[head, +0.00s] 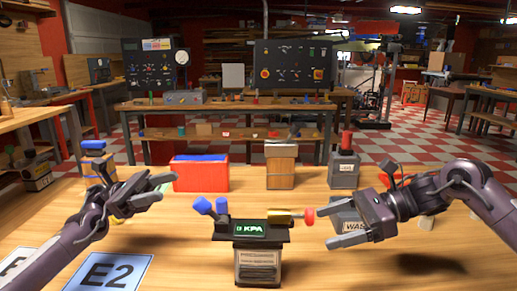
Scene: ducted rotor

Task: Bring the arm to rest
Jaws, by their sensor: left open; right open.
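My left gripper (162,190) is at the left above the wooden table, open and empty, its fingers pointing right. My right gripper (335,213) is at the right, open, its fingers pointing left. A dark device marked KPA (251,229) stands upright on the table between the two grippers. It has blue knobs (212,206) on its left and a brass cylinder with a red end (290,215) on its right. The upper finger of my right gripper is close to the red end; I cannot tell whether they touch.
A red box with a blue top (201,174), a brown box (281,166) and a grey container with a red top (344,167) stand farther back. A grey block (347,220) is behind my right gripper. An E2 card (108,272) lies front left. The front right table is clear.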

